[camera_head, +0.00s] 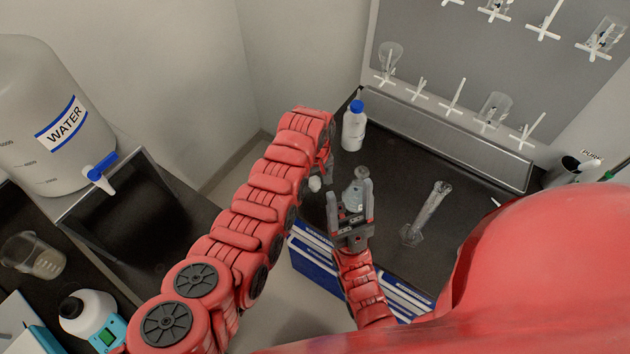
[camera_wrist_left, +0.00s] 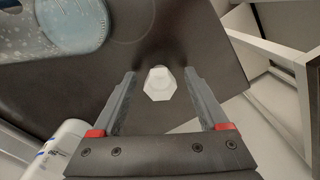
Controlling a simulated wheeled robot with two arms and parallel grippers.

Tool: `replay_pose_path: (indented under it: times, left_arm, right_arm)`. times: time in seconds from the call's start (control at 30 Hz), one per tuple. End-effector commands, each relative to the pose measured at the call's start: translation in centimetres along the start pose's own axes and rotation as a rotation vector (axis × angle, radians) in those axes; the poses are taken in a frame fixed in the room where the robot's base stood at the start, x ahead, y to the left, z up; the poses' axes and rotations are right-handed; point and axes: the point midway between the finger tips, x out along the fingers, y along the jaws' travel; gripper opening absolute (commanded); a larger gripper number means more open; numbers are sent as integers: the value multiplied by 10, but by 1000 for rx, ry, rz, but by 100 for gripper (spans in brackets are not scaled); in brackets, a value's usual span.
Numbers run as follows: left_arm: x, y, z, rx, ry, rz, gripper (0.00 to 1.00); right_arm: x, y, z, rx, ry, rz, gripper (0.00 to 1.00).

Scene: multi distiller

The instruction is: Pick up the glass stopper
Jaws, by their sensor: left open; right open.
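The stopper shows as a small whitish, faceted piece (camera_wrist_left: 159,84) on the dark bench in the left wrist view. It lies between the two fingers of my open left gripper (camera_wrist_left: 160,82), with gaps on both sides. In the head view, the stopper (camera_head: 315,184) is a small pale spot just below my left gripper (camera_head: 326,170), which is partly hidden by its own arm. My right gripper (camera_head: 351,197) is open, its fingers apart in front of a round glass flask (camera_head: 356,187) that they partly hide.
A white bottle with a blue cap (camera_head: 354,128) stands behind the left gripper. A drying rack (camera_head: 480,100) with pegs and glassware is at the back. Blue-and-white boxes (camera_head: 318,265) are below the bench front.

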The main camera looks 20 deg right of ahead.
Motion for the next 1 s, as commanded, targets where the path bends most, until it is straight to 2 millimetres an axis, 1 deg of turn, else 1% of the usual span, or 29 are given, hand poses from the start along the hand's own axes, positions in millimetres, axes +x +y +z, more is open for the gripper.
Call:
replay_pose_path:
  times: [0.23,0.27,0.4,0.57,0.6,0.67,0.7,1.0]
  left_arm:
    - [1,0,0,0,0,0,77]
    - [1,0,0,0,0,1,75]
    - [1,0,0,0,1,1,50]
    - [1,0,0,0,1,1,21]
    - [1,0,0,0,1,1,14]
    - [1,0,0,0,1,1,3]
    - [1,0,0,0,1,1,0]
    - [0,0,-1,0,1,1,0]
  right_arm:
    - [0,0,0,0,0,0,65]
    - [0,0,0,0,0,0,65]
    - [0,0,0,0,0,0,65]
    - [0,0,0,0,0,0,65]
    - [0,0,0,0,0,0,65]
    - [0,0,0,0,0,0,65]
    - [0,0,0,0,0,0,65]
    - [0,0,0,0,0,0,65]
